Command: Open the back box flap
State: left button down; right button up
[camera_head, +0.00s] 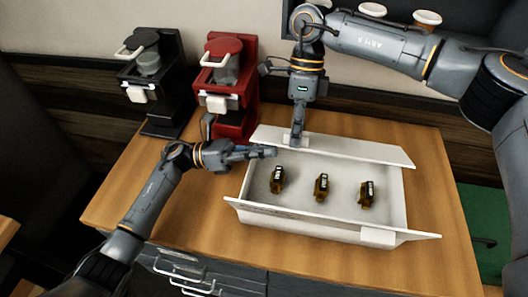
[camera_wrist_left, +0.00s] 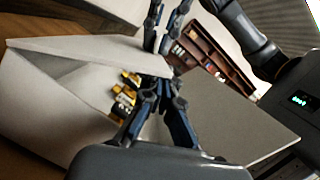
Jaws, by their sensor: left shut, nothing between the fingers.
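The white box (camera_head: 246,190) lies open on the table. Its back flap (camera_head: 350,149) runs along the far side and is tilted up and outward. My left gripper (camera_head: 270,152) is shut and empty, over the box's left end just in front of the back flap; its fingers also show in the left wrist view (camera_wrist_left: 162,82). My right gripper (camera_head: 297,138) points straight down at the left part of the back flap. Its fingertips are at the flap, and I cannot tell whether they grip it. Three small amber items (camera_head: 321,187) stand inside the box.
A black brewer (camera_head: 150,85) and a red brewer (camera_head: 228,90) stand at the back left of the wooden table (camera_head: 150,200). The front flap (camera_head: 300,222) is folded outward. Bare table lies left and right of the box.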

jog(key=o, duration=0.3)
jog(key=shift+s+a+f, duration=0.1)
jog(key=shift+s+f, duration=0.1)
jog(key=shift+f, duration=0.05)
jog(key=shift+r, duration=0.1)
